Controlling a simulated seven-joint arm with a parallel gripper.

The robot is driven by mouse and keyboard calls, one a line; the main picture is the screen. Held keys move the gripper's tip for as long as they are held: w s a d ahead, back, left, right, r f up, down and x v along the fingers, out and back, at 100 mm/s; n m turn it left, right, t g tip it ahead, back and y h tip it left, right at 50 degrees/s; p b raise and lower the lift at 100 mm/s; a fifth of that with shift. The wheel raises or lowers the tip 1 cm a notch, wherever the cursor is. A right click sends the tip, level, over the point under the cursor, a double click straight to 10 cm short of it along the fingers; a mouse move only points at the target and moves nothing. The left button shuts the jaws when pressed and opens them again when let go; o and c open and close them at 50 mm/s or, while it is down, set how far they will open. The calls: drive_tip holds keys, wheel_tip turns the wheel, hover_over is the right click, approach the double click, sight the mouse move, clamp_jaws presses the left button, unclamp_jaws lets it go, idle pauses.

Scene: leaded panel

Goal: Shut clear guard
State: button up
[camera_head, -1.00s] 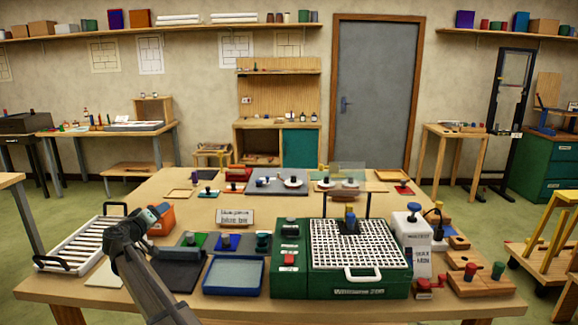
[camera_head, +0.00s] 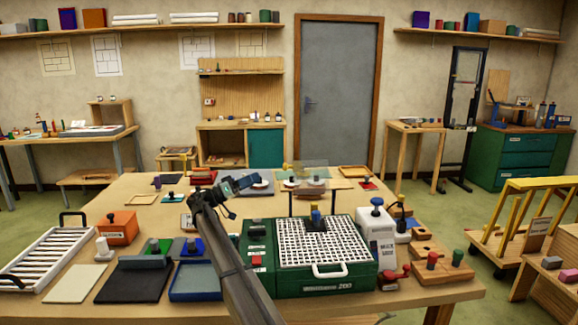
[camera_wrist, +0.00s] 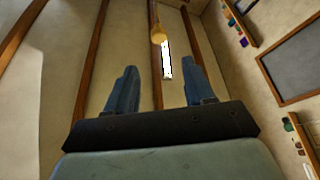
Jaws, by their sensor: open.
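The clear guard (camera_head: 312,174) is a see-through pane, faint in the head view, behind and above the grid-topped green machine (camera_head: 326,282). It appears raised, near a dark bar on two thin posts at the machine's back; its exact tilt and hinge are hard to tell. My gripper (camera_head: 252,181) is up in the air left of the pane, apart from it. In the wrist view my gripper (camera_wrist: 158,76) shows two blue fingers spread apart with nothing between them. The clear guard cannot be made out in the wrist view.
A blue-topped white bottle (camera_head: 376,222) stands right of the machine. A blue tray (camera_head: 196,282), a dark mat (camera_head: 133,284) and an orange box (camera_head: 118,228) lie to the left. A white slatted rack (camera_head: 45,258) is at the far left.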

sight(307, 177)
drive_tip(key=x, duration=1.4)
drive_tip(key=shift+s+d, duration=0.15)
drive_tip(key=shift+d, duration=0.15)
drive_tip(key=shift+c, duration=0.4)
clamp_jaws()
